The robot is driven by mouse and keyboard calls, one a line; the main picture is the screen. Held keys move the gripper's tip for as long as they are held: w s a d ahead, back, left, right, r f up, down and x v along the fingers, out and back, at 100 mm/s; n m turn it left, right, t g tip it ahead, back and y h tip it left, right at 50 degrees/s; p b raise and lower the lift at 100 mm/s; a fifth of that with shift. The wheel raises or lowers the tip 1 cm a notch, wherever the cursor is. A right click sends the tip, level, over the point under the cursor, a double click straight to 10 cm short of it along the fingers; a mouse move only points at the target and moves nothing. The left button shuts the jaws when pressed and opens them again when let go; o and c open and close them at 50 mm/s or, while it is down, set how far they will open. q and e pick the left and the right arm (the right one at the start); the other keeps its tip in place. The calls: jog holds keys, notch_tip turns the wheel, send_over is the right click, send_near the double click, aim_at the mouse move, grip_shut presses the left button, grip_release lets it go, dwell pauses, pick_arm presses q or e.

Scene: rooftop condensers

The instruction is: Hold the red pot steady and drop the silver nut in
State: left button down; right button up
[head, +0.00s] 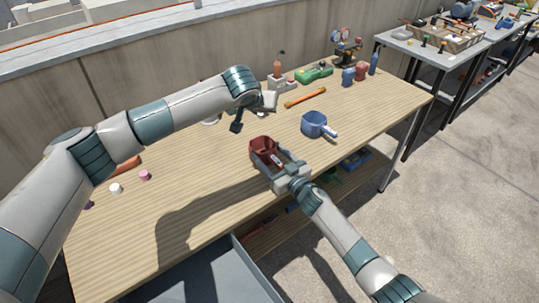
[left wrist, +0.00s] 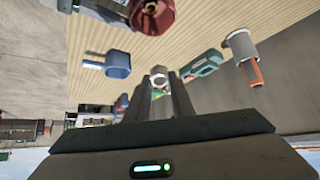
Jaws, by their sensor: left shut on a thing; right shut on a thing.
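The red pot (head: 262,146) stands near the front edge of the wooden table, and its red side also shows at the top of the left wrist view (left wrist: 156,16). My right gripper (head: 277,167) is shut on the pot's handle side. My left gripper (head: 236,127) is above the table, up and left of the pot in the head view. In the left wrist view its fingers (left wrist: 160,88) are shut on the silver nut (left wrist: 159,78), apart from the pot. The nut cannot be made out in the head view.
A blue pot (head: 314,122) with a pale handle stands right of the red pot. An orange stick (head: 305,97), a green tool (head: 313,75) and several containers are toward the back. A white cap (head: 115,188) and a pink one (head: 144,175) lie left. The table's front left is clear.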

pick_arm(q)
notch_tip(320, 180, down, 8)
dwell(1.1)
jog(key=c, duration=1.5)
grip_release()
jog(key=shift+o, duration=0.2)
jog(key=shift+r, duration=0.15)
jog(key=v, duration=1.2)
pick_arm(e)
jog(key=o, duration=1.4)
jog(key=shift+o, duration=0.2)
